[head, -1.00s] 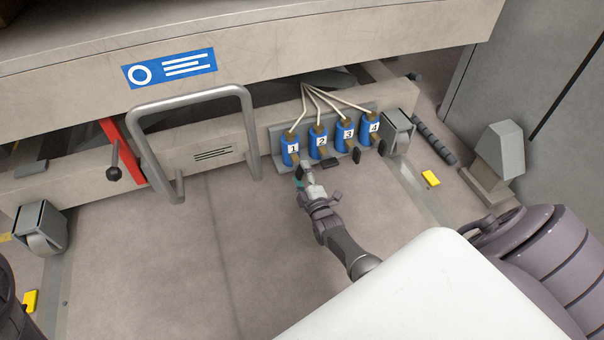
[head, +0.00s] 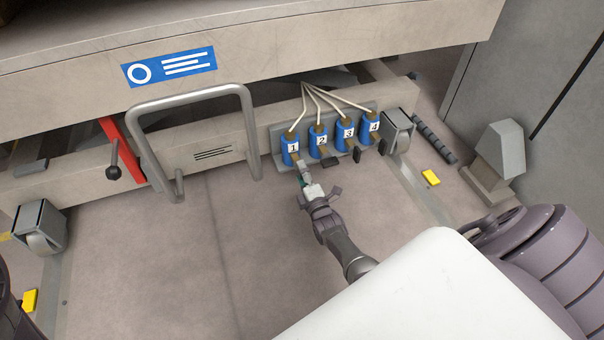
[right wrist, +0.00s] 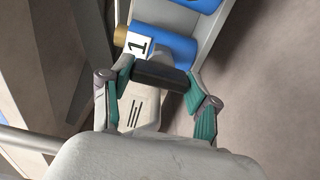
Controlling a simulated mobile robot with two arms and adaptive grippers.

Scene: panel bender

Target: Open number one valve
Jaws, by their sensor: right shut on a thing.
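The number one valve (head: 291,150) is a blue cylinder with a white "1" label, leftmost in a row on a grey bracket under the machine. In the right wrist view, its blue body (right wrist: 175,45) lies just beyond my fingers. Its black handle (right wrist: 161,76) sits crosswise between the two teal finger pads. My right gripper (head: 304,173) is shut on this handle, in front of the valve. In the head view, the gripper hides most of the handle. My left gripper is not in view.
Blue valves two (head: 319,144), three (head: 345,135) and four (head: 370,130) stand close to the right, with black handles. A bent grey rail (head: 190,97) and a red lever (head: 122,150) are left. The floor (head: 190,250) in front is clear.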

